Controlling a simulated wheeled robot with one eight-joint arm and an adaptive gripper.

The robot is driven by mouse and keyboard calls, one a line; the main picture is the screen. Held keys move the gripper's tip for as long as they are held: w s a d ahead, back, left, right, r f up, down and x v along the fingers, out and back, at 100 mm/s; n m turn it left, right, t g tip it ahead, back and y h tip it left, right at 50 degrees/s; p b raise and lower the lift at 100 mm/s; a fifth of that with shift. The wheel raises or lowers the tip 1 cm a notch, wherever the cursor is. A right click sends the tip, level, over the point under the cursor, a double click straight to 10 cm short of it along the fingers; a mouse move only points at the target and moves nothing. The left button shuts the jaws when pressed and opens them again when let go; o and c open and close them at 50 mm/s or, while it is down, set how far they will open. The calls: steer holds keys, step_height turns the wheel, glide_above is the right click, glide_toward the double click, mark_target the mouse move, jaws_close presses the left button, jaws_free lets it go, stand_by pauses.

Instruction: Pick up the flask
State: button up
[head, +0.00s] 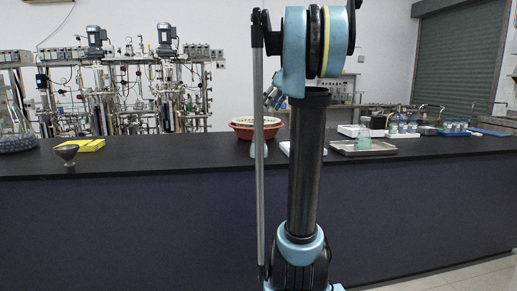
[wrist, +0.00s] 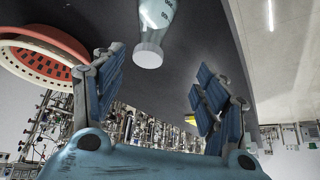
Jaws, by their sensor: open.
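In the head view, a pale green patch beside the red basket may be the same vessel, mostly hidden by my arm. My gripper is largely hidden there.
A red basket (head: 243,131) stands on the black bench (head: 195,157), close to the left finger in the wrist view (wrist: 35,50). A metal tray (head: 385,148) with a greenish vessel (head: 363,139) is right. A yellow box (head: 80,145) and dark funnel (head: 67,153) are left.

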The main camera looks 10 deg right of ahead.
steer(key=w+r, duration=0.1)
steer(key=w, duration=0.1)
glide_toward(255, 132)
steer(key=w+f, duration=0.1)
steer(key=w+a+f, duration=0.1)
steer(key=w+f, duration=0.2)
steer(key=shift+w+a+f, duration=0.15)
steer(key=shift+w+a, duration=0.05)
steer(key=shift+a, duration=0.15)
steer(key=shift+x, duration=2.7)
steer(key=shift+d, duration=0.15)
steer(key=shift+c, duration=0.6)
jaws_close()
